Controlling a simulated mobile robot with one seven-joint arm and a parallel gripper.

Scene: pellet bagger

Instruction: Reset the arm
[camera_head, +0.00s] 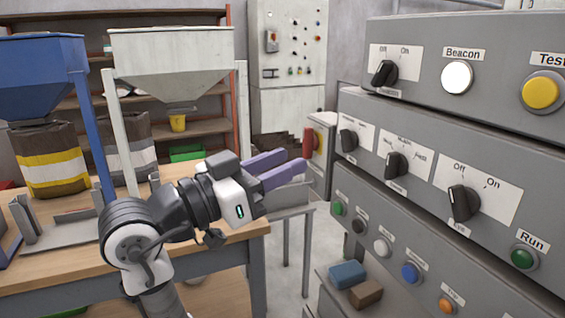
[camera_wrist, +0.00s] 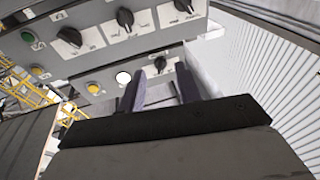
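My gripper (camera_head: 290,164) is raised in the middle of the head view, its two purple fingers pointing right toward the grey control panel (camera_head: 425,107). The fingers are apart with nothing between them, so it is open and empty. The wrist view shows the same spread fingers of my gripper (camera_wrist: 157,87), with the panel (camera_wrist: 95,52) upside down beyond them. In the head view the fingertips appear clear of the panel. My arm is bent, in front of the wooden table (camera_head: 232,236).
The panel carries black knobs, a white Beacon button (camera_head: 457,78), a yellow button (camera_head: 541,92) and a green Run button (camera_head: 525,257). Blue (camera_head: 347,274) and brown (camera_head: 366,294) blocks lie on a ledge below. A blue hopper (camera_head: 40,75) and a pale hopper (camera_head: 172,57) stand left.

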